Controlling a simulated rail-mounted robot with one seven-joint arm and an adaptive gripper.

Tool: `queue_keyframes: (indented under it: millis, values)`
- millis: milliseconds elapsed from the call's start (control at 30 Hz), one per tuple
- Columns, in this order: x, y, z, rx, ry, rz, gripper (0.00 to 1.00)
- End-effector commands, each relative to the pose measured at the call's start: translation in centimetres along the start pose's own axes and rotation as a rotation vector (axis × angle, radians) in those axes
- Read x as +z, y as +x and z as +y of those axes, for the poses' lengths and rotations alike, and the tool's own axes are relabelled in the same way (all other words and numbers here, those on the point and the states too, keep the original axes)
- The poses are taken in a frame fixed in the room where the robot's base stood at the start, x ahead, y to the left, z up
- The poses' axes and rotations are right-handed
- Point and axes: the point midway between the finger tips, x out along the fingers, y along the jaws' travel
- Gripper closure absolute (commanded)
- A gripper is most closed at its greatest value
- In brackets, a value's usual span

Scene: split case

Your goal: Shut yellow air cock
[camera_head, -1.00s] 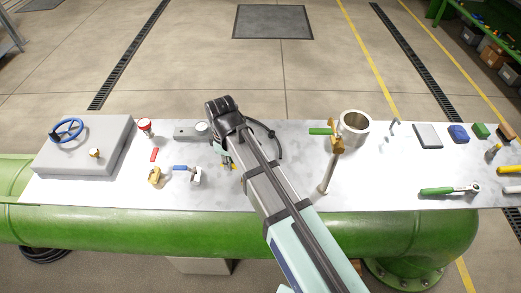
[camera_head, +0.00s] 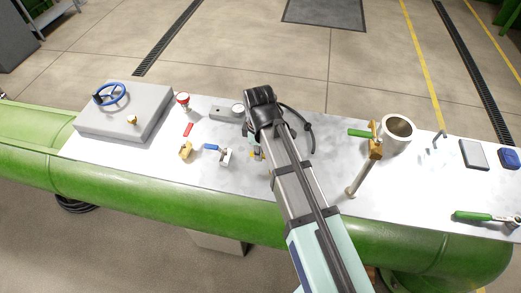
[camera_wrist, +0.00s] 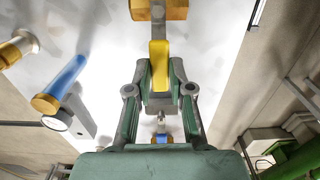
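The yellow air cock shows in the wrist view as a brass-coloured body at the top with a yellow lever (camera_wrist: 158,65) pointing toward my gripper (camera_wrist: 162,75). The two green fingers stand close on either side of the lever's end and appear closed on it, with little gap visible. In the head view my gripper (camera_head: 254,148) is low over the middle of the bench, largely hidden by my wrist. Only small yellow bits of the cock (camera_head: 258,156) show there.
The white bench (camera_head: 305,190) also holds a blue-handled valve (camera_head: 225,157), a brass fitting (camera_head: 185,152), a red-topped part (camera_head: 183,100) and a grey block with a blue handwheel (camera_head: 110,94). A tall brass valve (camera_head: 375,150) and a metal cup (camera_head: 398,131) stand to the right.

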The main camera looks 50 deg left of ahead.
Motion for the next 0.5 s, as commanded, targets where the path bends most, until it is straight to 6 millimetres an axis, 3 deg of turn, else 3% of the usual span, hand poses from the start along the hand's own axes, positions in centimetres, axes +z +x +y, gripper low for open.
queue_keyframes:
  millis: [33,67,500]
  values:
    - [0.01,0.11,-0.15,-0.004,-0.002,0.000,0.62]
    - [0.00,0.10,-0.14,-0.004,-0.002,0.000,0.54]
    - [-0.02,-0.69,-0.01,0.000,0.001,0.001,0.54]
